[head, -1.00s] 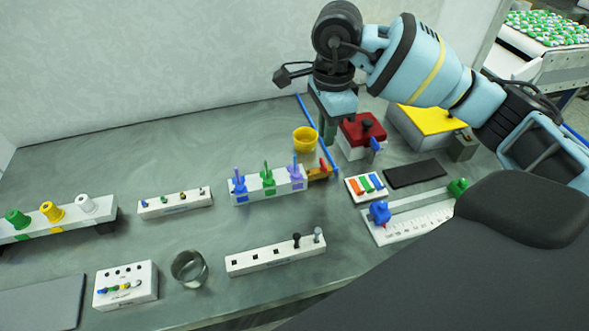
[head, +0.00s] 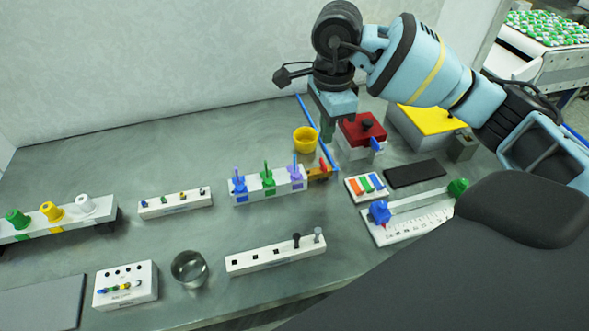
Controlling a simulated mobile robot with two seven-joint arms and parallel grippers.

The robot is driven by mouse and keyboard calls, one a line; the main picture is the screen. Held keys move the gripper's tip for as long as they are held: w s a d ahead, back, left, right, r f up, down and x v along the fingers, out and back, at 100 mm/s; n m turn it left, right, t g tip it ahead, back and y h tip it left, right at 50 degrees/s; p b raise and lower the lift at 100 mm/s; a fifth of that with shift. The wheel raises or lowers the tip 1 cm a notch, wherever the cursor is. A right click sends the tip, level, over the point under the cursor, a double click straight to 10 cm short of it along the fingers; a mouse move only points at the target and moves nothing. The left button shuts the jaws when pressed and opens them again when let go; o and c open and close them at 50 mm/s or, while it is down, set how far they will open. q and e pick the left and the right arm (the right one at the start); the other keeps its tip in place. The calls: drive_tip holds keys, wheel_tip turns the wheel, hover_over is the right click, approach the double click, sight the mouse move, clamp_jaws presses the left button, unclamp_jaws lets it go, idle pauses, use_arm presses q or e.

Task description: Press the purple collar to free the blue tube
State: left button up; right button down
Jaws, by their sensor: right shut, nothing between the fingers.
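A thin blue tube (head: 308,112) slants from the back of the bench down toward a small brass-coloured block (head: 319,174) with a red piece on it. A purple collar-like piece (head: 296,174) stands at the right end of a white block, beside blue and green ones; I cannot tell whether the tube meets it. My right gripper (head: 327,138) points down above the bench, beside the middle of the tube and partly in front of it. It is shut and looks empty. Whether it touches the tube is not clear. My left gripper is not in view.
A yellow cup (head: 305,140) stands just left of the gripper, and a red-topped box (head: 361,130) just right. The back-left bench is clear.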

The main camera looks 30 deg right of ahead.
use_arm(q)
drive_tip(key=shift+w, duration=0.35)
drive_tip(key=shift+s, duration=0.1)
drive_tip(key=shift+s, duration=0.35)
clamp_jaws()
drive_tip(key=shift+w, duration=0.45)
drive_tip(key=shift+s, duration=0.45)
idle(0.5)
